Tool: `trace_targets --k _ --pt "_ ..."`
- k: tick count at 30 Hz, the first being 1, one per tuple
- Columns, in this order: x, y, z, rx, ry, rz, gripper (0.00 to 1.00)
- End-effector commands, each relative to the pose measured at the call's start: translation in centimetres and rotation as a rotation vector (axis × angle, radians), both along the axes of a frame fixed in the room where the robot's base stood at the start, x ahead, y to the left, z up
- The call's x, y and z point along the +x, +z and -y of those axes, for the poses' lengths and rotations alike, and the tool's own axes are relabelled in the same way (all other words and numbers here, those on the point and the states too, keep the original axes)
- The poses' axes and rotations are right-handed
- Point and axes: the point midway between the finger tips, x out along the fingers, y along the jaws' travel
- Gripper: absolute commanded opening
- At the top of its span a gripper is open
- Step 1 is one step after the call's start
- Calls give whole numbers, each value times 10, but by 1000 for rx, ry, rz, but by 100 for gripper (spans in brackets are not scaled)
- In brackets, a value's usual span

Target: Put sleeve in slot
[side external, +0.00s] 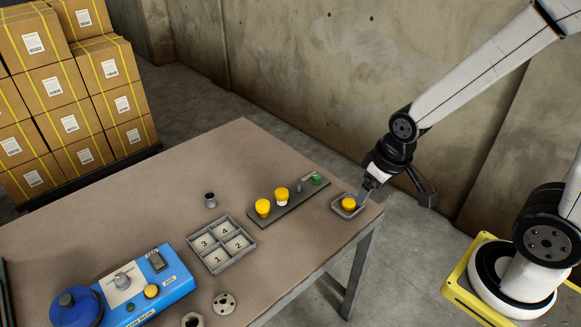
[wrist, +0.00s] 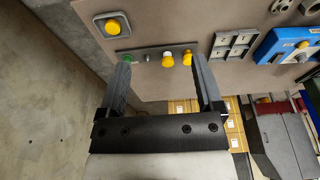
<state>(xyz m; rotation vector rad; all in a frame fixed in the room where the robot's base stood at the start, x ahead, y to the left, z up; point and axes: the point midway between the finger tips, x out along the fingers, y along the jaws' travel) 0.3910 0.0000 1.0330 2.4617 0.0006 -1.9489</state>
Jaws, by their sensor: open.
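A small dark grey hollow cylinder, which looks like the sleeve (side external: 210,199), stands upright on the table behind the slot tray. The grey slot tray (side external: 222,244) has compartments numbered 1 to 4, all of them empty. My gripper (side external: 368,186) is open and empty at the table's right end, close to a small grey dish, well away from the sleeve. Its two fingers (wrist: 160,62) are spread in the wrist view.
The small dish (side external: 336,209) holds a yellow-capped piece (side external: 348,203). A grey strip (side external: 290,206) carries two yellow-capped pieces, a grey peg and a green part. Table left of the sleeve is clear.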

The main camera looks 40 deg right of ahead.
Motion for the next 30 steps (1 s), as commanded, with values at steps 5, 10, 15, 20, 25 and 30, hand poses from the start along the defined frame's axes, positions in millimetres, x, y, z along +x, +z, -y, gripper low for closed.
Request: trace_targets --k 5,10,15,20,25,30 --pt "2 0 0 -2 9 3 85" --pt "16 -1 -1 -23 86 24 85" --pt "49 -2 -3 -78 268 78 85" --pt "91 -5 -7 -162 506 146 85" --pt "136 -11 -14 -273 771 220 85" --pt "179 -20 -22 -398 1029 289 85"
